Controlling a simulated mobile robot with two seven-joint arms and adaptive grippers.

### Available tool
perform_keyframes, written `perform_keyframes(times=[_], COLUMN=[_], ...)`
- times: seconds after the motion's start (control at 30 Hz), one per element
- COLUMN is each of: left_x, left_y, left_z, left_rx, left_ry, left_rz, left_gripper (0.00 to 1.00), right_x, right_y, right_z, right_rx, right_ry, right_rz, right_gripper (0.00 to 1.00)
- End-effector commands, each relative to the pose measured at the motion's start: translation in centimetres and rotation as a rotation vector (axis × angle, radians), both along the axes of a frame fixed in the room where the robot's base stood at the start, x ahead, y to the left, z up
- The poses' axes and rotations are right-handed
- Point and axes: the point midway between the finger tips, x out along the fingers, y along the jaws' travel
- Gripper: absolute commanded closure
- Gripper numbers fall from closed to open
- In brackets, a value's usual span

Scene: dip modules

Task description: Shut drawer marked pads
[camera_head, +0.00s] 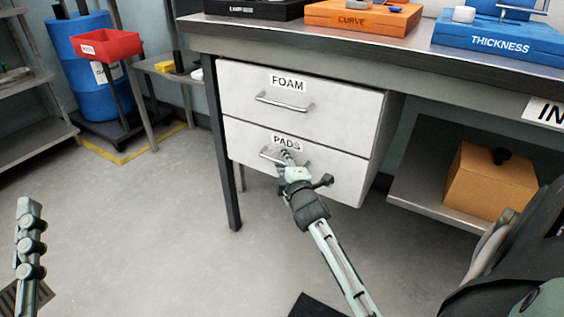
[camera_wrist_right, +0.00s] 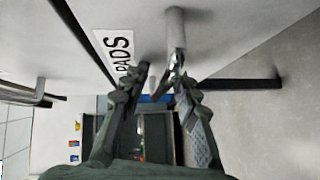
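The white drawer marked PADS (camera_head: 240,146) is the lower of two drawers under the bench. Its front looks about flush with the drawer above in the head view. My right gripper (camera_head: 287,157) is at its metal handle (camera_head: 266,154), covering part of it. In the right wrist view the fingers (camera_wrist_right: 161,72) are apart, and the handle (camera_wrist_right: 177,40) shows by the tip of the right-hand finger. I cannot tell whether they touch. The PADS label (camera_wrist_right: 118,50) is beside them.
The drawer marked FOAM (camera_head: 335,102) is directly above. The bench (camera_head: 400,58) carries an orange CURVE block (camera_head: 355,18) and a blue THICKNESS block (camera_head: 490,40). A cardboard box (camera_head: 490,185) sits on a low shelf at right. The floor in front is mostly clear.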

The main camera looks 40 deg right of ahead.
Motion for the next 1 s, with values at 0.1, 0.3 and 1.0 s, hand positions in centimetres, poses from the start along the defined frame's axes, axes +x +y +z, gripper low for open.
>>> perform_keyframes(times=[0.1, 0.3, 1.0], left_x=[0.0, 0.0, 0.0], left_y=[0.0, 0.0, 0.0], left_z=[0.0, 0.1, 0.0], left_rx=[0.000, 0.000, 0.000], left_ry=[-0.001, -0.002, -0.001], left_rz=[0.000, 0.001, 0.000], left_gripper=[0.69, 0.69, 0.69], right_x=[0.0, -1.6, -11.0], right_y=[0.0, 0.7, 4.4], right_z=[0.0, 0.1, 1.8], right_rx=[0.000, 0.000, 0.000], right_ry=[0.000, 0.002, 0.000], right_rz=[0.000, 0.001, 0.001], right_gripper=[0.69, 0.69, 0.69])
